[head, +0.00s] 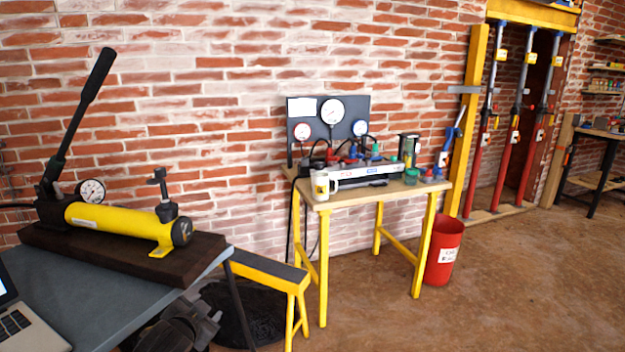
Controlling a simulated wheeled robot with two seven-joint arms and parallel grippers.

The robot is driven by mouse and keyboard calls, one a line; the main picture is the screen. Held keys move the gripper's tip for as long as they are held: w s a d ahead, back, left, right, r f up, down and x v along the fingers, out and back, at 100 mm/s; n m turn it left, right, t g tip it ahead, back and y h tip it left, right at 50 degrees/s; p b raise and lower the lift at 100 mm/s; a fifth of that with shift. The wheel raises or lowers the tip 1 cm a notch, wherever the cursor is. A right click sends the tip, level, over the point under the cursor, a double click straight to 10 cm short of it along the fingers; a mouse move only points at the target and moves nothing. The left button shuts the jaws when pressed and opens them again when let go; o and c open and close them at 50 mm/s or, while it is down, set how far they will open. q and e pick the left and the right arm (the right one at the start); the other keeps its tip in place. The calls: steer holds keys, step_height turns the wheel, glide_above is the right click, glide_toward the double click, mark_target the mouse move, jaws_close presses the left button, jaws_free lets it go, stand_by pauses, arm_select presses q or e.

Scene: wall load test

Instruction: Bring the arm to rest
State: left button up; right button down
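A dark grey gripper (208,322), which looks like my left one, shows at the bottom edge of the head view. It is low, beside the right edge of the grey table, and appears empty. Its fingers are small and dark, so I cannot tell whether they are open or shut. Most of its arm is out of the picture. My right gripper is not in view.
A yellow hand pump (120,222) with a raised black lever stands on a dark board on the grey table (75,290). A laptop (25,325) is at the front left. A yellow bench (268,268), a workbench with gauges (375,196) and a red bin (443,250) stand beyond. Floor at right is clear.

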arm_select(q)
steer(key=s+f+n+g+p, duration=0.5)
steer(key=s+f+g+p, duration=0.5)
steer(key=s+f, duration=3.1)
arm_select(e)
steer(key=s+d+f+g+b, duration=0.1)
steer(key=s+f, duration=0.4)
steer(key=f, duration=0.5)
arm_select(q)
steer(key=s+a+f+g+p, duration=0.1)
steer(key=s+a+f+p, duration=0.2)
steer(key=s, duration=1.1)
steer(key=p, duration=0.3)
steer(key=shift+s+a+f+g+p, duration=0.15)
steer(key=shift+s+f+g+p, duration=0.05)
steer(key=shift+s+g+p, duration=0.1)
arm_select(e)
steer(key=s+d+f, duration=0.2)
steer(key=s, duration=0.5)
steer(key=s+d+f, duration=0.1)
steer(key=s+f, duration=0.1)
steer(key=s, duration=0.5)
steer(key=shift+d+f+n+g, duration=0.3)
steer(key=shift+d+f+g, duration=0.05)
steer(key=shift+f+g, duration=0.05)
